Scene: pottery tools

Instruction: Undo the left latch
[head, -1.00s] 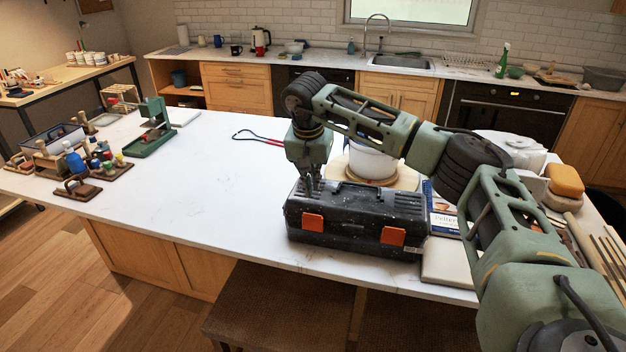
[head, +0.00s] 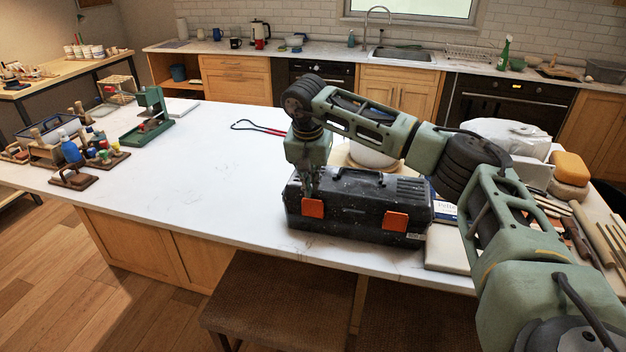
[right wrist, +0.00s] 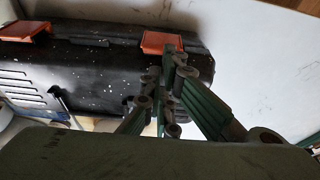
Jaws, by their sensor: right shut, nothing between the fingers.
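A black speckled toolbox (head: 365,208) lies on the white counter, its lid down. Its left latch (head: 313,208) is an orange tab on the front; the right latch (head: 395,221) is a matching one. My right gripper (head: 309,193) points down at the top front edge of the box, right by the left latch. In the right wrist view its fingertips (right wrist: 172,56) are shut and empty, at or very near the orange left latch (right wrist: 160,41). I cannot tell whether they touch it. The right latch (right wrist: 24,30) shows at upper left there. My left gripper is not in view.
A white pot (head: 372,156) stands behind the box. A book (head: 445,212) and a pale slab (head: 448,252) lie to its right. A red-handled wire tool (head: 262,128) lies behind left. The counter (head: 215,185) left of the box is clear.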

